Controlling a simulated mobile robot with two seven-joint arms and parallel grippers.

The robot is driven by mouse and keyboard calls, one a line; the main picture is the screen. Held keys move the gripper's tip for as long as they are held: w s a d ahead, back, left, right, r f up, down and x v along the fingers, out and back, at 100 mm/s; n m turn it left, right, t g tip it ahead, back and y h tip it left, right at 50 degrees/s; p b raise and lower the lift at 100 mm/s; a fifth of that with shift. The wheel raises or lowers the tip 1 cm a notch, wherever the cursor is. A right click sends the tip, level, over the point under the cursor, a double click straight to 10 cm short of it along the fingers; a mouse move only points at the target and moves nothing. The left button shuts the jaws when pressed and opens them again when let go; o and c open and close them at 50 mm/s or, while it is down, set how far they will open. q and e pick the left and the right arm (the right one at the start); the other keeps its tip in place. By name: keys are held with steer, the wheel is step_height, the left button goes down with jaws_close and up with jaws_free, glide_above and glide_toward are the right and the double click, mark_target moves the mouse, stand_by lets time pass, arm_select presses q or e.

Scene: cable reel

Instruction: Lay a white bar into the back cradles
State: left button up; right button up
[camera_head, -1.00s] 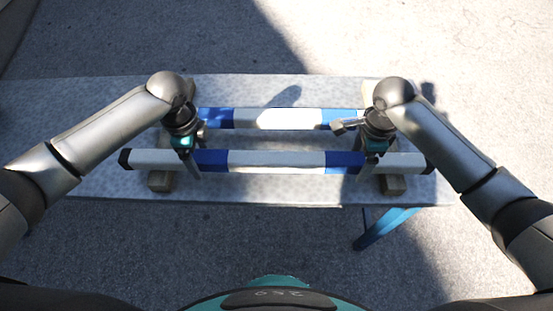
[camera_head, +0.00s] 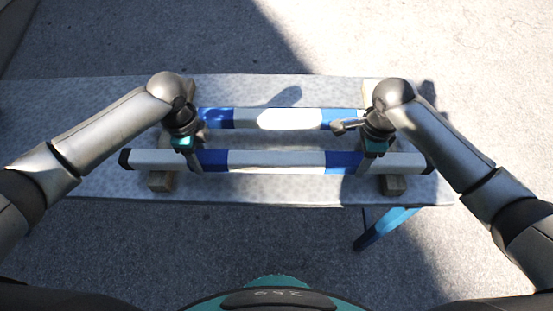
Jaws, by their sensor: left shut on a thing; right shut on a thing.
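A long white bar with blue bands and dark end caps (camera_head: 275,159) runs left to right along the front of the table. My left gripper (camera_head: 192,160) is shut on it near its left blue band. My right gripper (camera_head: 365,164) is shut on it near its right blue band. A second white and blue bar (camera_head: 288,119) lies behind it, parallel; its ends are hidden behind my wrists. Wooden front blocks (camera_head: 160,182) (camera_head: 393,185) show under the front bar; I cannot tell whether it touches them. The back cradles are mostly hidden by my grippers.
The speckled grey table (camera_head: 265,190) is clear at the left and between the front blocks. A pale piece (camera_head: 380,86) shows at the back right behind my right wrist. A blue table leg (camera_head: 385,229) stands below the front right edge.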

arm_select(q)
jaws_close()
arm_select(e)
jaws_close()
arm_select(q)
steer(key=shift+r, duration=0.1)
steer(key=shift+r, duration=0.1)
arm_select(e)
steer(key=shift+r, duration=0.2)
